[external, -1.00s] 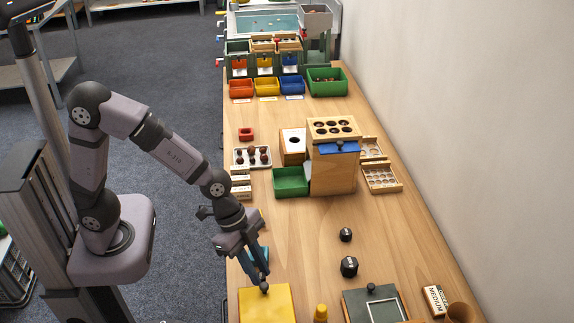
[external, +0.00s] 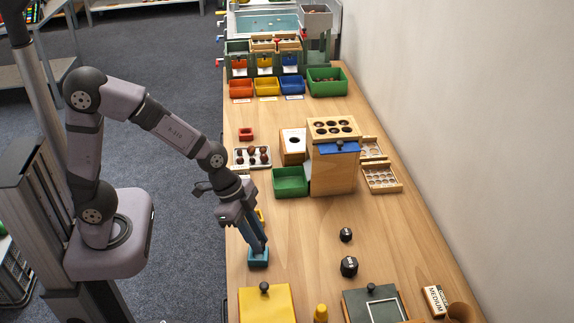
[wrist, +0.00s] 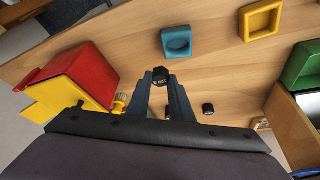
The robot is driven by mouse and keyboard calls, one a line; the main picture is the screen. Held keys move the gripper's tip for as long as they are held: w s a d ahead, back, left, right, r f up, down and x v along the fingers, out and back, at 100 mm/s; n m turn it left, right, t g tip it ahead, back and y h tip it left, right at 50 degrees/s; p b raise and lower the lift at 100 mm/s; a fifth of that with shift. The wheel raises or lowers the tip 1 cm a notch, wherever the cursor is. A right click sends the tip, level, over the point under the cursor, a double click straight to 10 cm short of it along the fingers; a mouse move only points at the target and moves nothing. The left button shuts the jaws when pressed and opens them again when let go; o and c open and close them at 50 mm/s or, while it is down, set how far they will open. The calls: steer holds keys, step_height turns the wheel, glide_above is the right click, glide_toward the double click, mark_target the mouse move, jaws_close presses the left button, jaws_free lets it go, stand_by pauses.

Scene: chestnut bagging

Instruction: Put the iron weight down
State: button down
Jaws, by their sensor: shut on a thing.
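My gripper (wrist: 160,80) is shut on a small black iron weight (wrist: 160,74) with pale markings, held at the fingertips in the wrist view. In the external view my gripper (external: 258,246) points down at the teal tray (external: 258,261), overlapping its far part in the picture; the held weight cannot be made out there. In the wrist view the teal tray (wrist: 176,42) looks empty and shows just above the weight. I cannot tell the weight's height above the table. Two more black weights stand on the table, one small (external: 345,234) and one larger (external: 349,266).
A yellow-lidded box (external: 265,303) with a black knob stands in front of my gripper; it shows red and yellow in the wrist view (wrist: 82,78). A yellow tray (wrist: 262,18) and a green bin (external: 290,181) lie beyond. The table right of my gripper is clear up to the weights.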

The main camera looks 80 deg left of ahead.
steer(key=w+a+f+n+y+p, duration=0.1)
steer(key=w+a+n, duration=0.15)
steer(key=a, duration=0.55)
steer(key=w+a+f+n+p, duration=0.1)
steer(key=w+a+n+p, duration=0.15)
steer(key=a, duration=0.65)
steer(key=w+a+r+m+b, duration=0.1)
steer(key=w+a+r, duration=0.1)
steer(key=w, duration=0.4)
steer(key=shift+w+a+r, duration=0.15)
steer(key=shift+r, duration=0.7)
steer(key=shift+t, duration=0.3)
steer(key=shift+f, duration=4.85)
steer(key=shift+f, duration=0.25)
steer(key=c, duration=1.6)
jaws_free()
steer(key=shift+r, duration=0.2)
